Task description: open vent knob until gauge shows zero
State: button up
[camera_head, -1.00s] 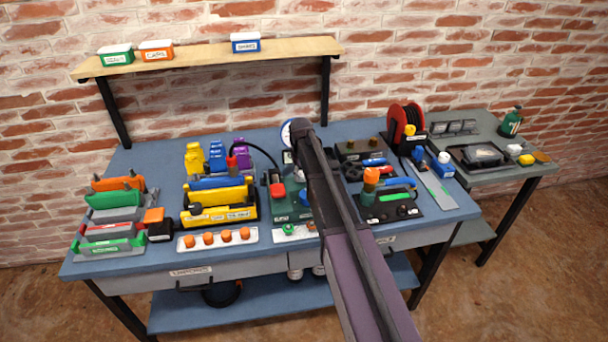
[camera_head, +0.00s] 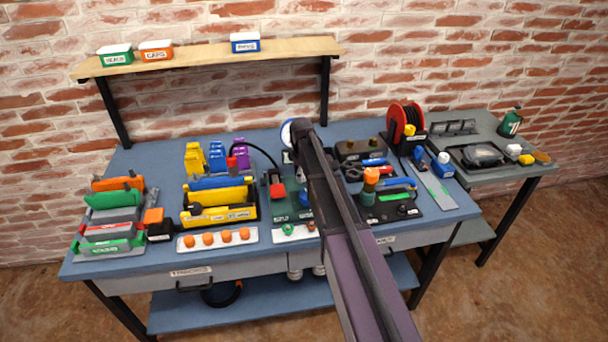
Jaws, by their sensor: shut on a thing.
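A pump unit with a green base (camera_head: 281,213) stands at the middle of the bench, with a red part (camera_head: 277,190) on it. A blue knob (camera_head: 305,198) shows at the right of this base, partly covered by my arm. A round gauge with a blue rim (camera_head: 288,132) stands behind, half hidden by my arm; its needle cannot be read. My gripper (camera_head: 318,205) is down at the blue knob and shut on it. Its fingertips are mostly hidden behind my dark arm link.
Orange caps on a white tray (camera_head: 180,243) and a yellow rack (camera_head: 220,218) stand to the left. A black tray with an orange-topped part (camera_head: 371,176) stands close on the right. A red reel (camera_head: 404,118) is at the back right.

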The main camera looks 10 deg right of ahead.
jog(key=shift+s, duration=0.15)
jog(key=o, duration=1.2)
jog(key=shift+c, duration=0.2)
jog(key=shift+r, duration=0.1)
